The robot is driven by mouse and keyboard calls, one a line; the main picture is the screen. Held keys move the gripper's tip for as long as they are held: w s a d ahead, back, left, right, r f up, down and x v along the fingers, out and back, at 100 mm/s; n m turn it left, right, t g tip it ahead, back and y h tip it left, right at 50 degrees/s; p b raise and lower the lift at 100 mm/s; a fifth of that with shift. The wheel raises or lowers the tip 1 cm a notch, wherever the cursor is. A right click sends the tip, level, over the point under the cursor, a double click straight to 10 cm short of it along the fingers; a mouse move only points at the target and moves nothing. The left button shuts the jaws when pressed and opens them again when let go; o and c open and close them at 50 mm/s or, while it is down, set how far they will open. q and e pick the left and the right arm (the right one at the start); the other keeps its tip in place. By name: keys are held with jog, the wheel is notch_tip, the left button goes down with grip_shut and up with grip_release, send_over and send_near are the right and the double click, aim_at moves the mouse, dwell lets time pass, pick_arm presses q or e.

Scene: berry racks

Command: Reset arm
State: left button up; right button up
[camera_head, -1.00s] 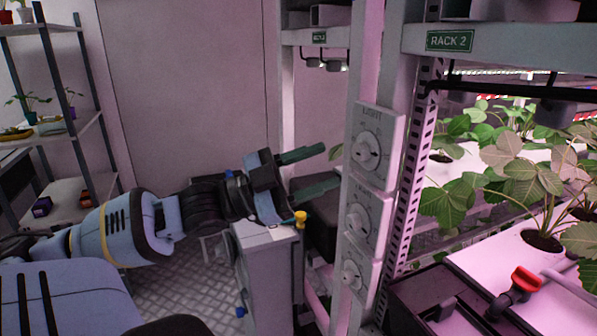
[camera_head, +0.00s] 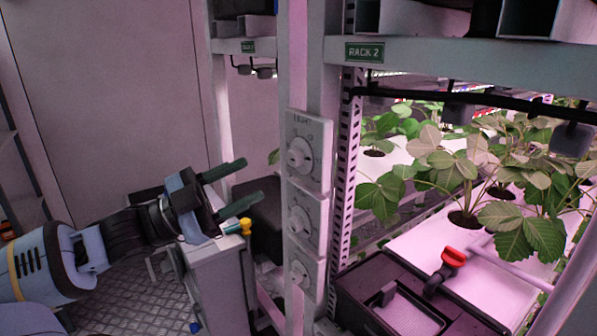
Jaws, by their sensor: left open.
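My left arm comes in from the left, and its gripper (camera_head: 238,182) is open, with two dark green fingers pointing right. Nothing shows between the fingers. The gripper is above a grey cabinet (camera_head: 214,273) and to the left of the rack post with the dials. A yellow-tipped item (camera_head: 246,226) shows just below the lower finger; I cannot tell whether they touch. My right gripper is not in view.
The rack post carries several white dial boxes (camera_head: 308,150) below the Rack 2 sign (camera_head: 364,52). Leafy plants (camera_head: 462,165) stand in white trays on the right. A red-handled valve (camera_head: 454,257) sits by a black box (camera_head: 375,295). A plain wall (camera_head: 110,90) is behind the arm.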

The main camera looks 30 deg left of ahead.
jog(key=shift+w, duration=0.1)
pick_arm(q)
jog(key=s+a+f+n+y, duration=0.1)
jog(key=a+f+n+y, duration=0.25)
jog(key=f, duration=0.55)
jog(key=a+f+n+y, duration=0.2)
jog(key=f+n+y, duration=0.15)
jog(key=f, duration=0.45)
jog(key=s+d+f+n+g+y+p, duration=0.1)
jog(key=s+f+n+g+y, duration=0.35)
jog(key=f, duration=1.05)
jog(key=s+d+f+n+g+p, duration=0.1)
jog(key=s+d+f+g, duration=0.3)
jog(key=s+d+f, duration=1.4)
jog(key=shift+s+d+f+h, duration=0.25)
jog(key=shift+d+f+h, duration=0.25)
jog(key=shift+f, duration=0.2)
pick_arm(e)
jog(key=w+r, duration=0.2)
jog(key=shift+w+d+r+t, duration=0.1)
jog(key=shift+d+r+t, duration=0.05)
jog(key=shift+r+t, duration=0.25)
